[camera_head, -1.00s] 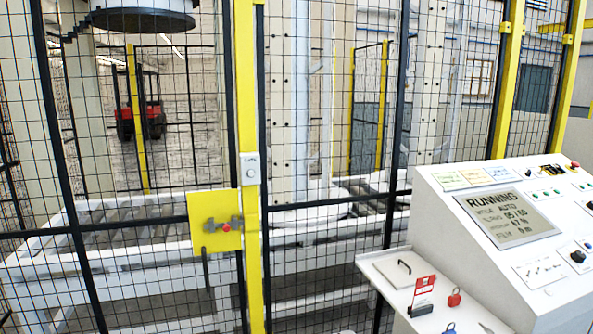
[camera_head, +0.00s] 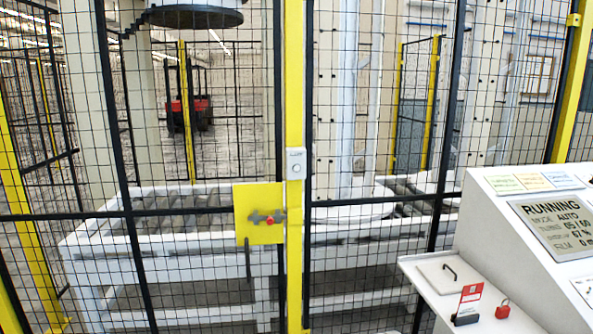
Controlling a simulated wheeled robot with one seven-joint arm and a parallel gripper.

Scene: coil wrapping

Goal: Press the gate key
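A small grey box with a round button (camera_head: 295,163), labelled at its top, is mounted on the yellow gate post (camera_head: 294,95) near the picture's middle; it looks like the gate key. Below it a yellow latch plate (camera_head: 258,199) with a grey bolt and a red knob (camera_head: 270,219) sits across the gate edge. The mesh gate looks shut. My gripper is not in view.
A white control console (camera_head: 520,240) stands at the right, its screen (camera_head: 560,225) reading RUNNING. Its side shelf (camera_head: 440,300) carries a red tag (camera_head: 469,300) and a red padlock (camera_head: 502,309). Behind the mesh are a white conveyor frame (camera_head: 150,245) and a red forklift (camera_head: 190,105).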

